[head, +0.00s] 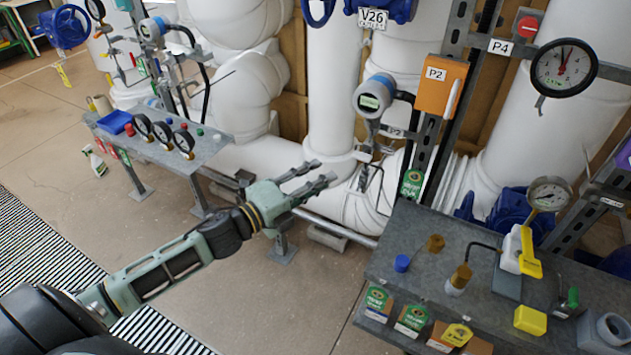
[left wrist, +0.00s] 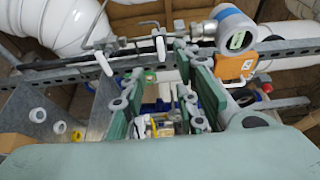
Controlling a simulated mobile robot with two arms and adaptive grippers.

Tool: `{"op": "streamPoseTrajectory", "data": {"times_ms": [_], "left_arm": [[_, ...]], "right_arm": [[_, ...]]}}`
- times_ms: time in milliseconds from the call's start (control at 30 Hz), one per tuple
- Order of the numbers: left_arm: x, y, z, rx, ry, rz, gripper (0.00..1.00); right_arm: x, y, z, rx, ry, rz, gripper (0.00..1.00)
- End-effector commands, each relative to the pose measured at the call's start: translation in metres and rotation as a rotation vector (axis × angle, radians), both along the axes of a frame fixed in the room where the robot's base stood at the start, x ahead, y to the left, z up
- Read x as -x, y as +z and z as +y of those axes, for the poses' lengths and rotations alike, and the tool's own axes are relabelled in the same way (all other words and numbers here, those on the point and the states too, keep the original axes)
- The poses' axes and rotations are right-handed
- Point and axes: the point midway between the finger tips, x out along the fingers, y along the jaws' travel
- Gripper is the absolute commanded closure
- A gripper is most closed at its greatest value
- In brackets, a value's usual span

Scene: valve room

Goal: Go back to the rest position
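My left arm comes in from the lower left in the head view. Its gripper (head: 323,171) hangs in the open space between the two benches, in front of the white pipes (head: 335,90). Its two fingers are apart with nothing between them. In the left wrist view the same gripper (left wrist: 158,85) shows its green and grey fingers spread, with only background in the gap. My right gripper is in neither view.
A grey bench (head: 215,148) with gauges and a blue tray (head: 114,121) stands at the left. Another grey bench (head: 405,245) with tags, fittings and a yellow block (head: 530,320) stands at the right. An orange P2 box (head: 441,85) is mounted behind.

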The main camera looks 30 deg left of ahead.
Motion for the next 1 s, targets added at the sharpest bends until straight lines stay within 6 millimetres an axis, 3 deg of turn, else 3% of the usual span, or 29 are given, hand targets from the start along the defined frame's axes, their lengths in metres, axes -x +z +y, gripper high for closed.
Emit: {"op": "streamPoseTrajectory", "data": {"times_ms": [567,667,767,867,1000], "left_arm": [[0.004,0.0,0.002,-0.001,0.0,0.0,0.72],[0.003,-0.01,0.006,0.013,0.016,0.02,0.72],[-0.001,-0.043,0.022,0.062,0.073,0.091,0.72],[0.001,-0.102,0.047,0.149,0.171,0.213,0.72],[0.023,-0.203,0.078,0.292,0.339,0.417,0.72]], "right_arm": [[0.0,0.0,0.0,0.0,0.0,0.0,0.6],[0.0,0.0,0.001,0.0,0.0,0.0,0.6],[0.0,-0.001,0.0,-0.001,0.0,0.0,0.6],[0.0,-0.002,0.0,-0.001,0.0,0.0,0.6],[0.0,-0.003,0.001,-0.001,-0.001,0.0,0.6]]}}
